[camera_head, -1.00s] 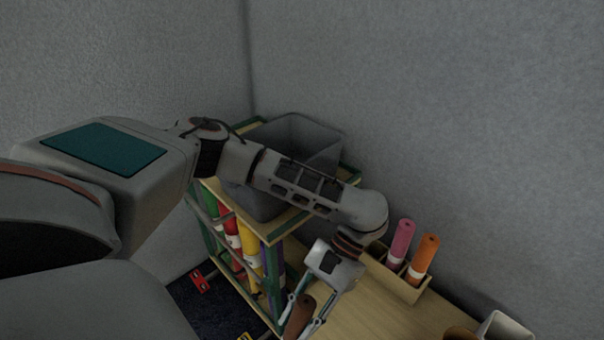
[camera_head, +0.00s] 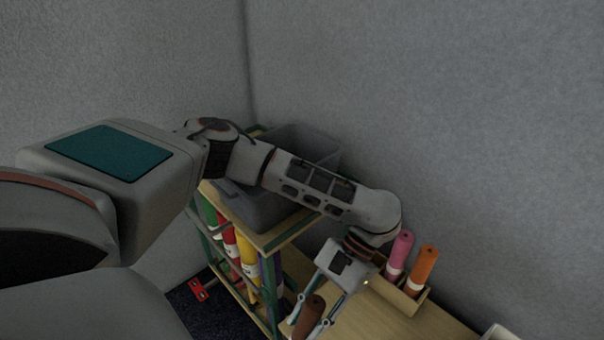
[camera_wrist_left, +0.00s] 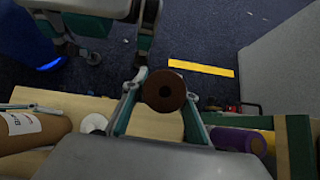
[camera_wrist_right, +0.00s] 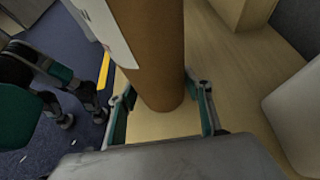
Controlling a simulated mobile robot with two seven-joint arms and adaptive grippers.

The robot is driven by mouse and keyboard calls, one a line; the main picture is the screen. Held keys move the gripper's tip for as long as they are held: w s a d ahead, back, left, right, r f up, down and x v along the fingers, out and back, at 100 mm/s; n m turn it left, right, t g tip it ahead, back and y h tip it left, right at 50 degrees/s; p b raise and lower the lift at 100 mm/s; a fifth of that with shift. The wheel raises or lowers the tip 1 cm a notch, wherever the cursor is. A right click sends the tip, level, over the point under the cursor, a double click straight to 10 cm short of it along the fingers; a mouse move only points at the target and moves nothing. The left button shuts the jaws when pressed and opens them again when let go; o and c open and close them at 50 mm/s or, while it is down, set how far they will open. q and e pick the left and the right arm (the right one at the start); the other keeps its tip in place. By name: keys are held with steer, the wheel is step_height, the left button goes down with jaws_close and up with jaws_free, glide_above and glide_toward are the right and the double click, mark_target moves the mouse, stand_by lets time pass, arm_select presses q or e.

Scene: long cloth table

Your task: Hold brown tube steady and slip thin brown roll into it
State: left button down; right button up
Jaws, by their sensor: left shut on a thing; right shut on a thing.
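The thin brown roll (camera_head: 310,314) is dark brown and upright, low in the head view. My left gripper (camera_head: 308,326) is shut on it. The left wrist view shows the roll's round end with a small central hole (camera_wrist_left: 163,90) between the fingers. The brown tube (camera_wrist_right: 150,45) is lighter and wider, with a white label. My right gripper (camera_wrist_right: 160,105) is shut around it, a finger on each side. The tube (camera_wrist_left: 28,136) also shows at the left of the left wrist view, apart from the roll. The tube's opening is hidden.
A wooden holder (camera_head: 408,302) with a pink roll (camera_head: 400,254) and an orange roll (camera_head: 422,268) stands by the wall. A rack (camera_head: 268,240) with several coloured rolls and a grey bin (camera_head: 310,143) on top is left of it. Bare table (camera_head: 375,322) lies in front.

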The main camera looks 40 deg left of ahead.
arm_select(q)
steer(key=w+d+r+m+t+y, duration=0.35)
steer(key=w+d+r+m, duration=0.3)
steer(key=r, duration=0.25)
steer(key=w+d+r+m+t+y, duration=0.3)
steer(key=w+d+r+m+t, duration=0.15)
steer(key=w+r+m, duration=0.45)
steer(key=s+d+r+m+t+h, duration=0.3)
steer(key=s+d+r+m+t, duration=0.15)
steer(key=d+r+m, duration=0.7)
step_height(320, 180, down, 8)
steer(key=s+d+n, duration=0.1)
steer(key=d+n, duration=0.1)
steer(key=shift+f+n+g, duration=0.15)
steer(key=shift+n+g, duration=0.15)
steer(key=shift+g, duration=0.15)
steer(key=shift+d, duration=0.1)
steer(key=c, duration=1.5)
jaws_free()
